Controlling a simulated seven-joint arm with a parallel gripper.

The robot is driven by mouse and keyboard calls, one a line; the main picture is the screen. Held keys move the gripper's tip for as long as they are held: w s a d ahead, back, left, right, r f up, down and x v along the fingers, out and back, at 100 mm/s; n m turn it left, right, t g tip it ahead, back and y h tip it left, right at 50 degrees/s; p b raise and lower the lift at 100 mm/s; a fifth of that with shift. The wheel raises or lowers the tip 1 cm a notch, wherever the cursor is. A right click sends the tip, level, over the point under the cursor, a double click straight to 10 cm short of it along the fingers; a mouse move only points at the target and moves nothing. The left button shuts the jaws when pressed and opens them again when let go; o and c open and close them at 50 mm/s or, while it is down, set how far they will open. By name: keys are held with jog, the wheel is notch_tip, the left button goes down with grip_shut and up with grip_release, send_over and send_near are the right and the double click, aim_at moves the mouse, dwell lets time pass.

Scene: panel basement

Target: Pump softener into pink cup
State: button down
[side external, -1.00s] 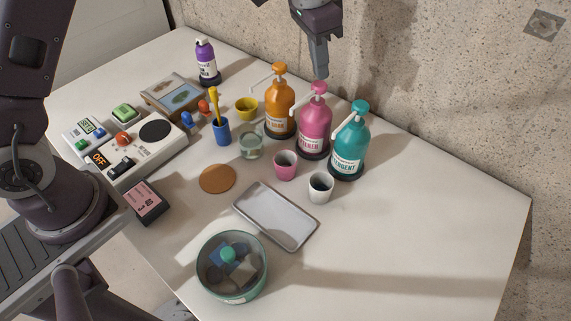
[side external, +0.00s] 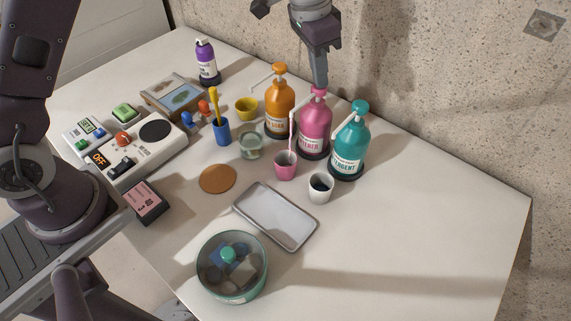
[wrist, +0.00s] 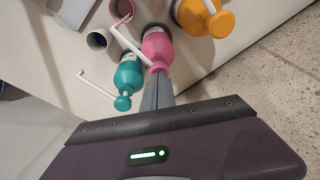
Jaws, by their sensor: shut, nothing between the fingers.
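The pink softener bottle (side external: 315,122) stands between the orange and teal pump bottles. My gripper (side external: 320,84) is shut and empty, pointing down with its fingertips on the pink pump head, which is pressed low. A thin pink stream (side external: 291,142) runs from the nozzle down to the pink cup (side external: 285,170), which stands upright in front of the bottle. In the wrist view my gripper (wrist: 157,82) covers part of the pink pump head, and the softener bottle (wrist: 157,48) and the pink cup (wrist: 122,8) show beyond it. The fill level in the cup is unclear.
The orange bottle (side external: 279,108) and teal bottle (side external: 350,145) stand close on either side. A white cup (side external: 320,190) with dark contents sits right of the pink cup. A grey tray (side external: 260,222) lies in front. The table's right side is clear.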

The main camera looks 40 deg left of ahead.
jog(key=shift+f, duration=0.4)
jog(key=shift+r, duration=1.4)
jog(key=shift+r, duration=0.1)
notch_tip(320, 180, up, 6)
jog(key=shift+f, duration=0.1)
